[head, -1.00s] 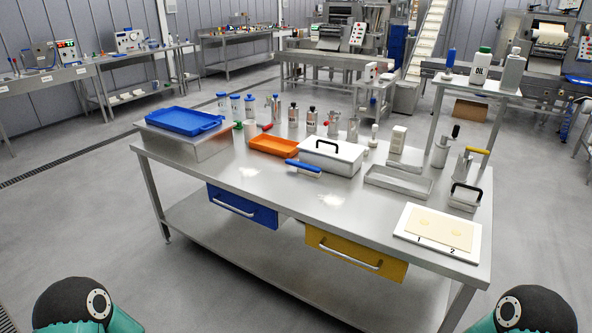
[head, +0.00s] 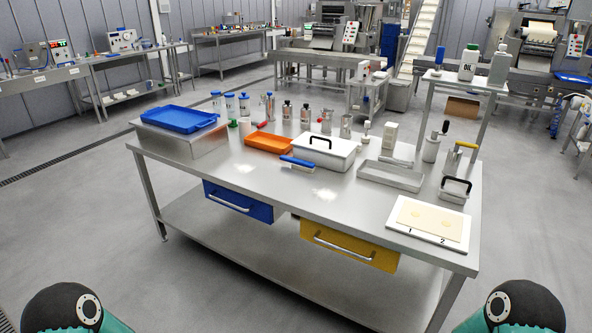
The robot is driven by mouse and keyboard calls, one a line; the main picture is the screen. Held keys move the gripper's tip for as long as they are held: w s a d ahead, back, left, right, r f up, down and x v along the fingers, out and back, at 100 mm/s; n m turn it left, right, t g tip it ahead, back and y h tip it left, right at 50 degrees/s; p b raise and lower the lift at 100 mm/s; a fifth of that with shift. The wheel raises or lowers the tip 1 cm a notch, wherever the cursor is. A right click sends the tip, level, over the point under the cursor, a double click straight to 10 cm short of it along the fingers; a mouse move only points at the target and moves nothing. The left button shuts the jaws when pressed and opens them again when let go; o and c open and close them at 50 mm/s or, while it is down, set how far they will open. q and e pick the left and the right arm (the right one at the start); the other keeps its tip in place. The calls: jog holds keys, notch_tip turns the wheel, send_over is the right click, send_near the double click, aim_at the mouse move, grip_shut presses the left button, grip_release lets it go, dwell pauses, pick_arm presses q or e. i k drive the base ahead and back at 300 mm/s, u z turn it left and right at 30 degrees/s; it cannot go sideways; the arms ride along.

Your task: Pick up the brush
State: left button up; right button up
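A blue-handled tool (head: 298,162), which looks like a brush, lies on the steel table (head: 210,180) just in front of a white lidded box (head: 326,153). Its head is too small to make out clearly. Another blue-topped upright item (head: 439,57) stands on the raised shelf at the right; I cannot tell what it is. Neither gripper shows in the head view; only rounded parts of my arms show at the bottom corners, well short of the table.
An orange tray (head: 268,143) and a blue tray (head: 181,119) lie left of the box. A metal tray (head: 389,178), a small black-handled box (head: 455,190) and a white board (head: 402,231) with dough sheets lie right. Blue (head: 238,203) and yellow (head: 349,247) drawers hang under the front edge.

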aim_at(297, 164)
jog(key=k, duration=0.4)
jog(key=u, duration=0.7)
jog(key=i, duration=1.45)
jog(key=z, duration=0.5)
